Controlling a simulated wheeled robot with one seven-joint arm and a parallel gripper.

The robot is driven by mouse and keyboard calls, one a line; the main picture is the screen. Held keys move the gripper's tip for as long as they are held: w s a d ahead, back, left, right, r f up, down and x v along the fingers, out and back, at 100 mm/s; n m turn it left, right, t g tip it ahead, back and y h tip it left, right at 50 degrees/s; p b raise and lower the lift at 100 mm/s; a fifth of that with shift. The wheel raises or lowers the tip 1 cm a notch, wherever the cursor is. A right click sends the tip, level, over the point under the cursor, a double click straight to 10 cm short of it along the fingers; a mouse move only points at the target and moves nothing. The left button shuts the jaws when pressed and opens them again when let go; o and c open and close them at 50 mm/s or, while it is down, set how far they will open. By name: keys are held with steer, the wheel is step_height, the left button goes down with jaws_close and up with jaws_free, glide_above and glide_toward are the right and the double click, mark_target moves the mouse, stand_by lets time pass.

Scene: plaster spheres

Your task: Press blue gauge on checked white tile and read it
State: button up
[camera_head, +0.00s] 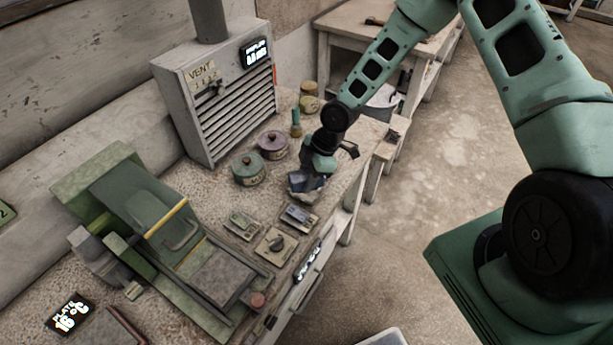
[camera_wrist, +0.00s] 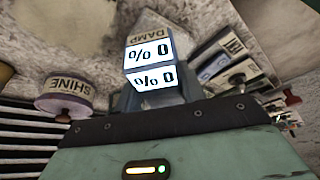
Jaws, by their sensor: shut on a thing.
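The blue gauge (camera_wrist: 150,101) is in my gripper, close up in the wrist view. Its two lit white faces (camera_wrist: 150,53) show a 0 and a percent sign, upside down, beside a tan label reading DAMP. In the camera_head view, my gripper (camera_head: 306,182) is low over the front part of the bench, shut on the blue gauge (camera_head: 297,181). A pale patch (camera_wrist: 65,25) lies beyond the gauge in the wrist view; I cannot tell whether it is the white tile. Whether the gauge touches anything below is hidden.
A purple pot (camera_head: 272,145) and a green pot (camera_head: 248,168) stand just left of my gripper, before the vent box (camera_head: 220,90). Several small panels (camera_head: 276,245) lie nearer. A green machine (camera_head: 150,220) fills the bench's left. The bench edge is close on the right.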

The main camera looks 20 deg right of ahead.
steer(key=shift+f+b, duration=0.4)
steer(key=shift+f, duration=0.2)
stand_by(1.4)
steer(key=shift+r, duration=0.15)
steer(key=shift+r+p, duration=2.8)
steer(key=shift+r, duration=0.65)
